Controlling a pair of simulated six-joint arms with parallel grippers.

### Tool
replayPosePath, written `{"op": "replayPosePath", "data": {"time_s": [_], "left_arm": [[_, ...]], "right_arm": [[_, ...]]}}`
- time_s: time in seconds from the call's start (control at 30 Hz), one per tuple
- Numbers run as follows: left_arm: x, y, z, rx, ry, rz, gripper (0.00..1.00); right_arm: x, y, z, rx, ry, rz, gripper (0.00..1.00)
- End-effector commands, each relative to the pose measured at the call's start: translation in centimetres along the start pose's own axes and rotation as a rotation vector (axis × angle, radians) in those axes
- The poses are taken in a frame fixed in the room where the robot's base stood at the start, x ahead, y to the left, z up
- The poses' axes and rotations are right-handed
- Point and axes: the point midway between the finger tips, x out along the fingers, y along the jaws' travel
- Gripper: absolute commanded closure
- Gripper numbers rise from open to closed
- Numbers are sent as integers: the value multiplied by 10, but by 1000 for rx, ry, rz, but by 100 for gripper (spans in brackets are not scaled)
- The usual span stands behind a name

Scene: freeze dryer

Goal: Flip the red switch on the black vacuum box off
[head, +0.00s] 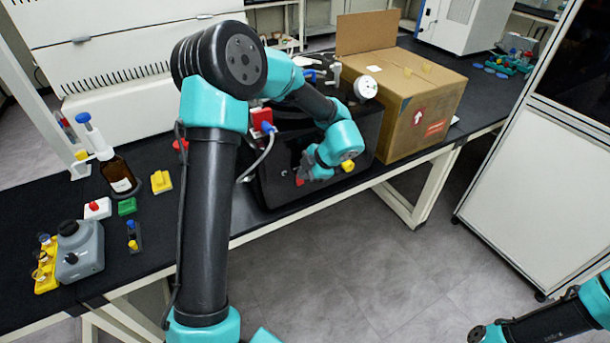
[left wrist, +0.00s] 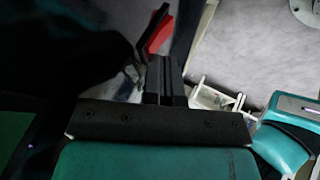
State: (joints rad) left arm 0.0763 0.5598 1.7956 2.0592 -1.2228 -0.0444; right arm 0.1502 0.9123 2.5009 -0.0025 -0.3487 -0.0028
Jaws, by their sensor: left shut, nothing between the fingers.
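The black vacuum box (head: 275,182) stands on the bench, partly hidden behind my left arm. My left gripper (head: 304,170) is at its front face, pointing toward it, with its fingers shut and nothing between them. A small bit of red, the switch (head: 299,182), shows right at the fingertips in the head view. In the left wrist view the red switch (left wrist: 158,34) stands tilted just beyond the tips of the shut fingers (left wrist: 166,78). I cannot tell if they touch. My right gripper is out of view; only part of my right arm shows at lower right.
A cardboard box (head: 425,110) stands right of the vacuum box. A brown bottle (head: 117,175), a yellow block (head: 161,181) and a grey device (head: 80,250) are on the bench at left. A hose (head: 262,160) runs beside the vacuum box. The floor in front is clear.

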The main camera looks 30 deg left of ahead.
Motion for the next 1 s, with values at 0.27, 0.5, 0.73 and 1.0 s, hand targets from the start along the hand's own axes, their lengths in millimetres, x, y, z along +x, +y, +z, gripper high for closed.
{"op": "replayPosePath", "data": {"time_s": [0.27,0.5,0.73,1.0], "left_arm": [[0,-1,0,0,0,0,100],[-10,-16,-1,2,-1,1,100],[-40,-30,-3,-4,-2,2,100],[-90,-21,-5,-4,-2,1,100]], "right_arm": [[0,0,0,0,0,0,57],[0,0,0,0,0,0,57],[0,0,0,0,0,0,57],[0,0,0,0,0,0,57]]}}
